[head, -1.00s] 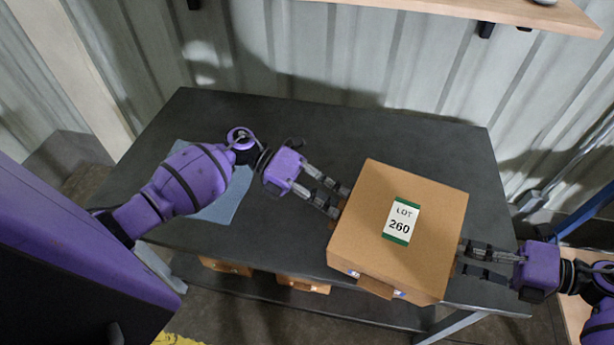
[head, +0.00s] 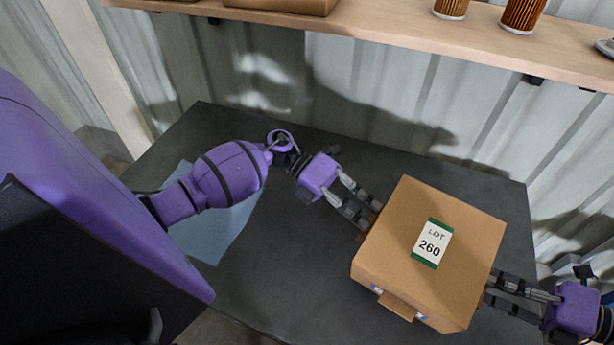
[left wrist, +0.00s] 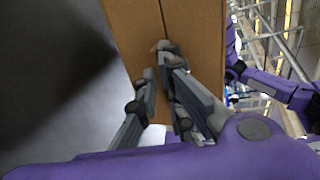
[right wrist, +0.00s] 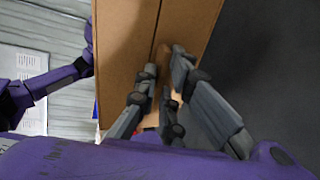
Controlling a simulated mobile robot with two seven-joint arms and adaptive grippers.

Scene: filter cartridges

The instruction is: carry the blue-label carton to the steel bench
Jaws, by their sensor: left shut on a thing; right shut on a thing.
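A brown carton (head: 425,200) is between my two grippers over a dark table (head: 290,240). Its top label (head: 431,243) is white with green ends and reads LOT 260; small bluish-white marks show on its front side, beside a jutting tab. My left gripper (head: 368,215) is shut on its left side, and my right gripper (head: 492,290) is shut on its right side. The carton's side also shows in the left wrist view (left wrist: 195,40) and the right wrist view (right wrist: 125,50). Whether it touches the table I cannot tell.
A blue cloth or sheet (head: 205,230) lies at the table's left. A wooden shelf (head: 400,35) crosses the corrugated wall behind, with a box (head: 280,5) and filter cartridges (head: 520,14) on it. Bare table lies behind the carton.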

